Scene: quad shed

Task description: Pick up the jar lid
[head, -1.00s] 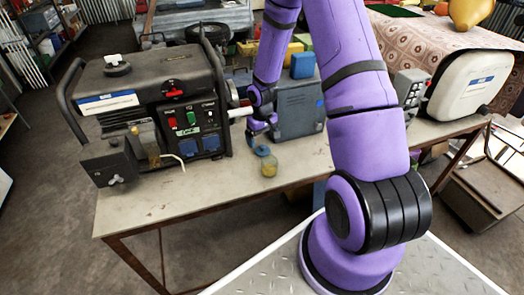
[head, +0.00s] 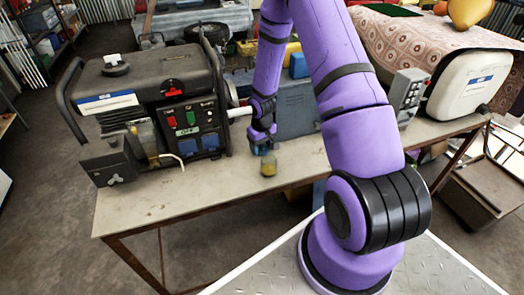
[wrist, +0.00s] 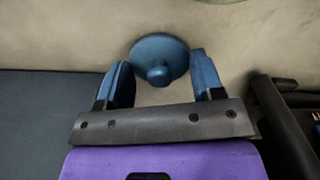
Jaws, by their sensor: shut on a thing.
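The jar lid (wrist: 158,45) is a blue round disc with a small knob in its middle, seen in the wrist view. My gripper (wrist: 163,60) has its two blue fingers on either side of the lid, shut on its edges. In the head view my gripper (head: 261,149) is at a small glass jar (head: 268,165) with yellowish contents, which stands upright on the bench. The lid is hard to tell from the blue fingers there. I cannot tell whether the lid still touches the jar.
A black generator (head: 155,105) stands on the bench (head: 190,196) left of my gripper. A grey-blue case (head: 298,110) stands close behind. A white canister (head: 462,84) is to the right. The bench front near the jar is clear.

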